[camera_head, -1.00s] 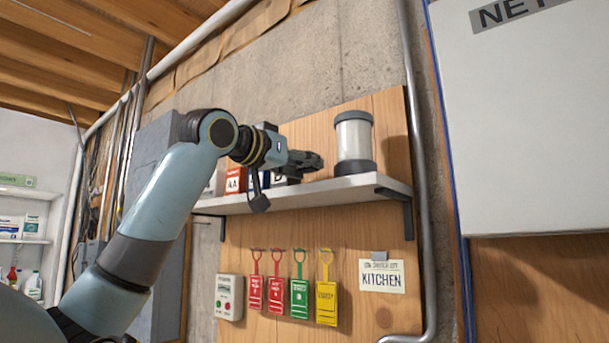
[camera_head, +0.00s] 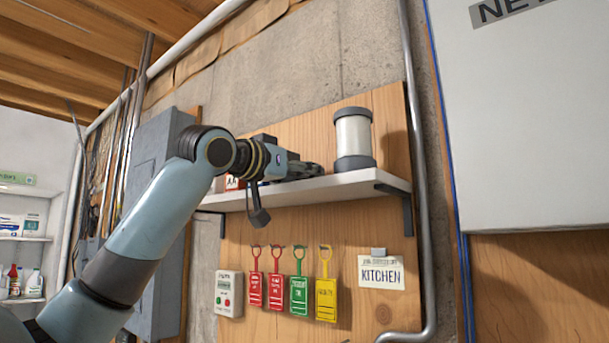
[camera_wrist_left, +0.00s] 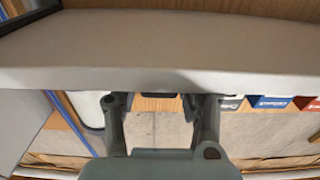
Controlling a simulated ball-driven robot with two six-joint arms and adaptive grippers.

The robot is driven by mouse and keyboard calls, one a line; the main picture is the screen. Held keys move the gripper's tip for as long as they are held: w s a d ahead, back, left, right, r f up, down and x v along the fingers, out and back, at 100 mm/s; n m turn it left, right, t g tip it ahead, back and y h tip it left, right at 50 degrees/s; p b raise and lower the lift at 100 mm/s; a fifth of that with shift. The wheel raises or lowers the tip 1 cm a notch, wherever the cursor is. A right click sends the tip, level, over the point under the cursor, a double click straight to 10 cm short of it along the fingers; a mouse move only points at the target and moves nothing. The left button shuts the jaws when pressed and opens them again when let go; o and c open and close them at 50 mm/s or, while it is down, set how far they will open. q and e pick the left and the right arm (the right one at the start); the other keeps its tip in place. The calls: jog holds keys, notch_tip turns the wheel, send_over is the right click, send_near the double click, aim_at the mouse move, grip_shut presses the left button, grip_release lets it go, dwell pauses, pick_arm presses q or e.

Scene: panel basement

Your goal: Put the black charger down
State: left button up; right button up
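My left gripper (camera_head: 308,170) is low over the wooden-backed wall shelf (camera_head: 330,186), left of the grey-capped white cylinder (camera_head: 354,138). In the left wrist view, its two fingers (camera_wrist_left: 160,112) stand apart and point past the shelf's front edge (camera_wrist_left: 160,78), which hides their tips. A small dark piece (camera_wrist_left: 160,95) shows between the fingers at that edge. It may be the black charger, but I cannot tell whether the fingers touch it. In the head view the charger cannot be told apart from the dark gripper. My right gripper is out of view.
Small boxes, one marked AA (camera_head: 232,183), stand on the shelf behind my left arm. Below hang coloured tags (camera_head: 299,290), a white button box (camera_head: 229,293) and a KITCHEN sign (camera_head: 381,273). A pipe (camera_head: 419,200) and a white cabinet (camera_head: 530,140) are at right.

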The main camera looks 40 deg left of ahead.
pick_arm(q)
jog(key=o, duration=0.3)
jog(key=shift+w+d+f, duration=0.15)
jog(key=shift+d+f, duration=0.05)
jog(key=shift+f, duration=0.65)
jog(key=shift+o, duration=0.2)
jog(key=shift+r, duration=0.35)
jog(key=s+a+r+b, duration=0.1)
jog(key=s+b, duration=0.6)
jog(key=s, duration=0.5)
jog(key=shift+a, duration=0.25)
jog(key=shift+s, duration=0.1)
jog(key=shift+s+r, duration=0.15)
